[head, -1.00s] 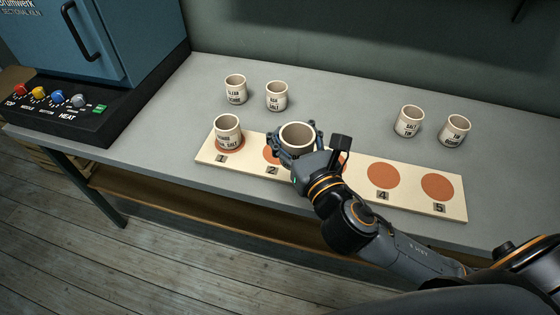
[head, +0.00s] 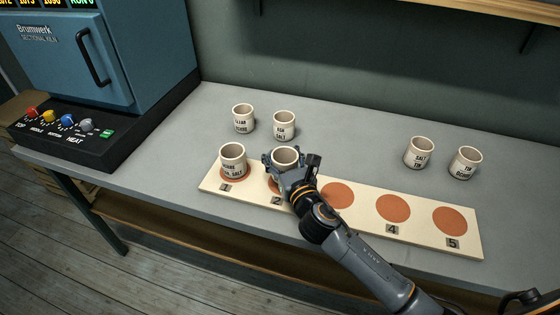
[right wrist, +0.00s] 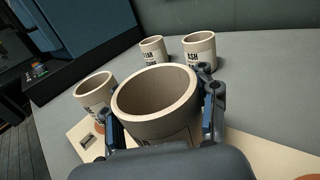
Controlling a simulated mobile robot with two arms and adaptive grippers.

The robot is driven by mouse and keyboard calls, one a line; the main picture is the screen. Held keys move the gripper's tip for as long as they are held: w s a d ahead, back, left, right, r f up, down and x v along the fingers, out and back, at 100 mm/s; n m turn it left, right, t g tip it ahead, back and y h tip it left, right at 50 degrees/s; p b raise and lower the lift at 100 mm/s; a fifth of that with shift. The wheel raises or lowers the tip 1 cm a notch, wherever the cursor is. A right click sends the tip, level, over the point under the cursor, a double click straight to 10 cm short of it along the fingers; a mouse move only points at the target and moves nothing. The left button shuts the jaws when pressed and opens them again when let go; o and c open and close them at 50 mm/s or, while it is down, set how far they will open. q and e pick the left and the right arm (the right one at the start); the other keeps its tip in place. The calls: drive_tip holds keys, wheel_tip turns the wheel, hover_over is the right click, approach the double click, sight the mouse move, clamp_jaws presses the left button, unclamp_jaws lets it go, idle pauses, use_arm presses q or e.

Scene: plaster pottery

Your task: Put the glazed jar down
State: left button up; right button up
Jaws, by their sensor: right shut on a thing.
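A cream glazed jar (head: 285,156) is in my right gripper (head: 285,170), whose fingers are shut around its sides. The jar is upright and empty, at the orange spot marked 2 on the cream board (head: 311,204). The gripper hides its base, so I cannot tell whether it touches the board. In the right wrist view the held jar (right wrist: 158,98) sits between both fingers, its label mostly hidden. Another jar (head: 233,160) stands on spot 1, just left of it. Spots 3 (head: 337,195), 4 (head: 393,208) and 5 (head: 450,221) are bare. My left gripper is not in view.
Two jars (head: 243,118) (head: 284,125) stand behind the board's left part. Two more jars (head: 420,152) (head: 465,163) stand behind its right end. A blue kiln (head: 103,62) with knobs stands at the left. The grey bench (head: 350,140) between the rear jar pairs is clear.

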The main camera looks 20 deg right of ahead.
drive_tip(key=shift+f, duration=1.05)
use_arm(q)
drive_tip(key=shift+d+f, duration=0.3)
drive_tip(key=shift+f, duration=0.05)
use_arm(e)
drive_tip(key=shift+s+f, duration=0.1)
drive_tip(key=shift+f, duration=0.05)
drive_tip(key=o, duration=1.5)
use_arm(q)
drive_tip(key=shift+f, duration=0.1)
